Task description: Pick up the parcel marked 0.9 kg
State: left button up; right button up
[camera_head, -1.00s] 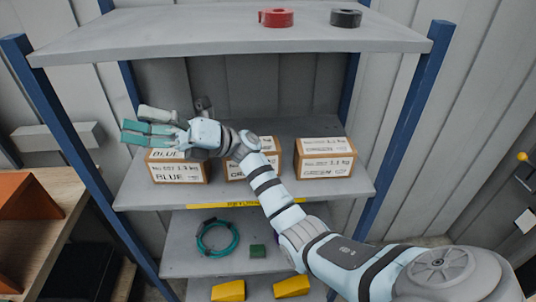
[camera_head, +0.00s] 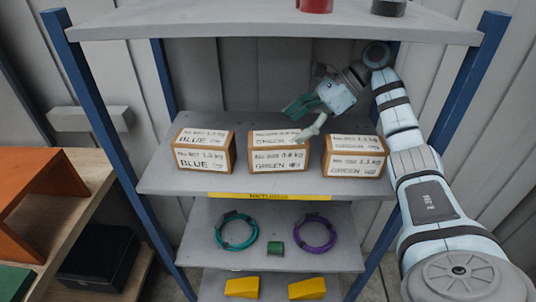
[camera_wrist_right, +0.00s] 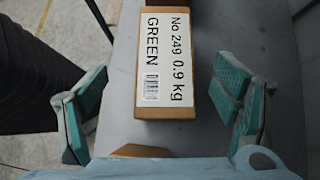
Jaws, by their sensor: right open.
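The parcel marked No 249, 0.9 kg, GREEN (camera_wrist_right: 165,55) is a brown box with white labels, near the top middle of the right wrist view. In the head view it is the middle parcel (camera_head: 279,155) of three on the shelf. My right gripper (camera_head: 305,118) is open and empty above that parcel's right end, with its teal fingers spread. In the right wrist view the fingers lie left and right of the parcel's lower end, with gaps on both sides. My left gripper is not in view.
A BLUE parcel (camera_head: 204,152) stands left of it and another GREEN parcel (camera_head: 352,157) right; their weights are hard to read. The upper shelf (camera_head: 270,28) overhangs, with blue posts at the sides. A lower shelf (camera_head: 270,257) holds teal and purple coils.

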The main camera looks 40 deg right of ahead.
aim_at(280, 137)
jog(key=shift+f, duration=0.5)
jog(key=x, duration=0.3)
jog(key=p+x, duration=0.1)
jog(key=x, duration=0.2)
jog(key=shift+w+r, duration=0.1)
jog(key=shift+w, duration=0.25)
jog(key=shift+s, duration=0.1)
jog(key=c, duration=0.4)
grip_shut()
